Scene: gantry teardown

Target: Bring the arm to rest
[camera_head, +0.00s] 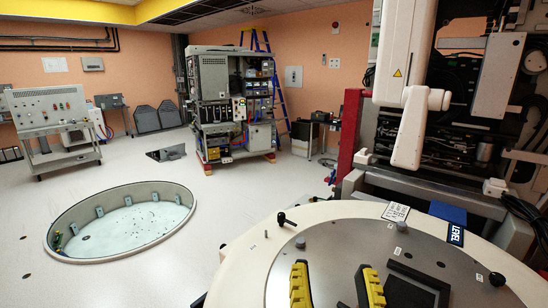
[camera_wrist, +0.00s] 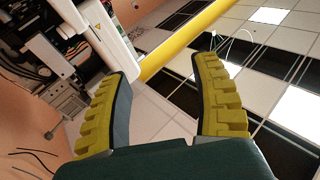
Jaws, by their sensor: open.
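My gripper (camera_head: 334,268) shows at the bottom of the head view as two yellow ribbed fingers, standing apart and pointing up in front of the round grey plate. In the wrist view my gripper (camera_wrist: 150,40) has its two fingers spread, with nothing between them. That view looks up past the fingers at the ceiling of white and black panels. The rest of the arm below the fingers is out of the head view.
A round pale table with a grey plate (camera_head: 345,245) fills the lower right. A large open machine (camera_head: 465,75) stands behind it. A round floor pit (camera_head: 125,222) lies at left. An equipment rack (camera_head: 215,85) stands at the back. A yellow beam (camera_wrist: 185,38) crosses overhead.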

